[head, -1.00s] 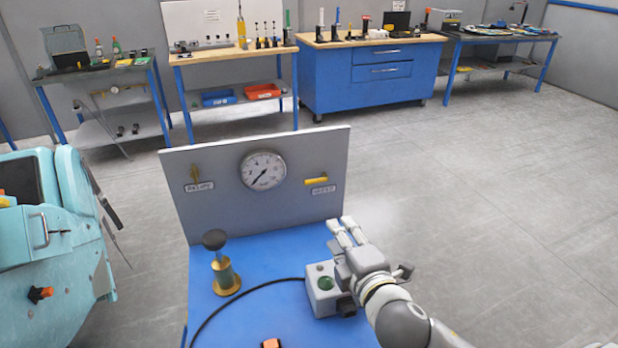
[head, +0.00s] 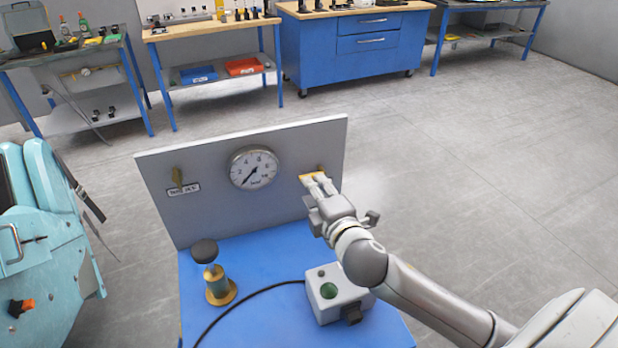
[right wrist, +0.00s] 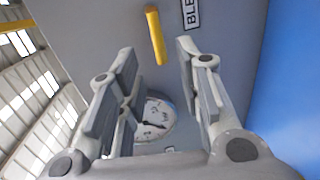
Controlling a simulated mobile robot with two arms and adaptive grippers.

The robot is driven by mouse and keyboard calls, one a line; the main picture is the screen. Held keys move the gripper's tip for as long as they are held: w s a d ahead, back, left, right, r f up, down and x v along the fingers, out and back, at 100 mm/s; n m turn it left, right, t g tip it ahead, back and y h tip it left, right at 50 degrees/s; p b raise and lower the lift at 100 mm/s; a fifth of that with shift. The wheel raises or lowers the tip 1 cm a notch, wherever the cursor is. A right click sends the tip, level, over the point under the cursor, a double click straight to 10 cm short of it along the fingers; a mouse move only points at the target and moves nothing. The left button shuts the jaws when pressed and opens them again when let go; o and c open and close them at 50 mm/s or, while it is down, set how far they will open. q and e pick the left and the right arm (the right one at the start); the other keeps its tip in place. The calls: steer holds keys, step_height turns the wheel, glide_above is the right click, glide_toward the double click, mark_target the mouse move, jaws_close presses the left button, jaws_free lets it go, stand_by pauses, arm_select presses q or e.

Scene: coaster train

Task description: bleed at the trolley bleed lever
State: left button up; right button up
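The yellow bleed lever (head: 311,176) is on the right part of the upright grey panel. It is mostly hidden by my right gripper (head: 318,185) in the head view. In the right wrist view the lever (right wrist: 155,35) shows as a yellow bar beyond and between the fingertips (right wrist: 155,55). The fingers are spread with clear space between them, and I see no contact with the lever. Part of its label (right wrist: 191,12), reading "BLE", shows beside it. The round gauge (head: 254,168) sits left of the lever, its needle pointing lower left. My left gripper is not in view.
On the blue trolley top (head: 268,258) stand a brass plunger piece (head: 219,285) and a grey box with a green button (head: 340,297), joined to a black cable. A teal machine (head: 45,235) is at left.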

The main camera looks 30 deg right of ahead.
steer(key=x, duration=0.5)
steer(key=shift+p, duration=0.35)
steer(key=c, duration=0.4)
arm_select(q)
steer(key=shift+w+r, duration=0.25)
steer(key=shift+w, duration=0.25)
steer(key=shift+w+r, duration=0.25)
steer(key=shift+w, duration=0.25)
arm_select(e)
jaws_close()
